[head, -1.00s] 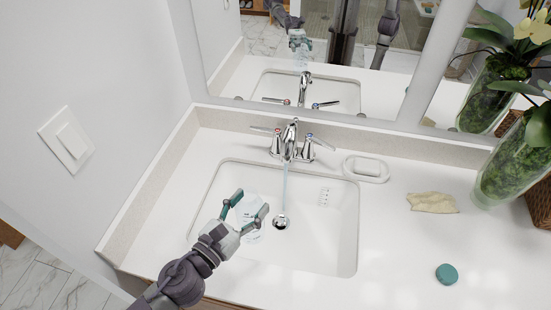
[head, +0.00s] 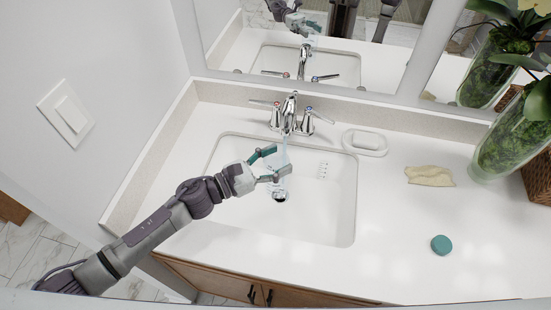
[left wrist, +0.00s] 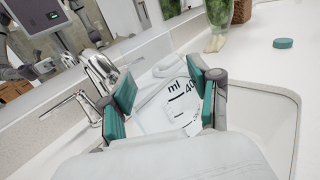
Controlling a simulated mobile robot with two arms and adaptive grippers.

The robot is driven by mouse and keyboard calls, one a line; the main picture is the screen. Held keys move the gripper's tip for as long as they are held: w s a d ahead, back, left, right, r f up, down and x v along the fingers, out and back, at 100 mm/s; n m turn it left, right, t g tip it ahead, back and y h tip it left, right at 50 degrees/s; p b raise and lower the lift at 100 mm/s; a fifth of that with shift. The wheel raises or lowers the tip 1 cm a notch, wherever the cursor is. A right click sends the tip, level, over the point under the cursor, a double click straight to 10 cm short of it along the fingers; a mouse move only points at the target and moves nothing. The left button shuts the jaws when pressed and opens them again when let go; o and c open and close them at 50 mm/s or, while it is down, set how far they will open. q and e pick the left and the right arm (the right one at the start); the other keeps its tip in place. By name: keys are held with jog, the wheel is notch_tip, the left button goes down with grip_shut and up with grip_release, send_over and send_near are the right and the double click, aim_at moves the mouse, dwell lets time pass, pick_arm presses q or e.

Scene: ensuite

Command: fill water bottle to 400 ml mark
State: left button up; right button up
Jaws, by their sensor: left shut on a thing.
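My left gripper (head: 270,165) reaches over the sink just below the faucet (head: 289,115). It is shut on a clear water bottle (left wrist: 180,105), which shows between the teal fingers (left wrist: 163,100) in the left wrist view. Black "ml" print and part of a "40" mark are readable on it. In the head view the bottle is almost invisible. A thin water stream (head: 285,148) falls from the spout at the gripper; I cannot tell whether it enters the bottle, and the water level is not readable. My right gripper is not in view.
The sink basin (head: 325,215) has a drain (head: 280,196). Faucet handles (head: 307,115) flank the spout. A soap dish (head: 366,143), a cloth (head: 430,176), a teal disc (head: 441,245) and a green-filled vase (head: 510,140) stand to the right. A mirror is behind.

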pick_arm(q)
jog(key=f+b, duration=0.2)
jog(key=f, duration=0.1)
jog(key=f+b, duration=0.3)
jog(key=f, duration=0.1)
jog(key=w+f+b, duration=0.1)
jog(key=f+b, duration=0.1)
jog(key=f, duration=0.1)
jog(key=shift+w+d+f+b, duration=0.1)
jog(key=shift+d+f+b, duration=0.05)
jog(key=shift+f+b, duration=0.15)
jog(key=shift+w+d+r+b, duration=0.1)
jog(key=shift+w+b, duration=0.15)
jog(key=shift+w, duration=0.2)
jog(key=shift+w+d+r+b, duration=0.1)
jog(key=shift+w+b, duration=0.1)
jog(key=shift+w, duration=0.2)
jog(key=shift+w+r+b, duration=0.1)
jog(key=shift+w+b, duration=0.2)
jog(key=shift+w, duration=0.35)
jog(key=w+d+b, duration=0.1)
jog(key=w+b, duration=0.4)
jog(key=w, duration=0.2)
jog(key=shift+w+d, duration=0.3)
jog(key=shift+w, duration=0.05)
dwell(4.1)
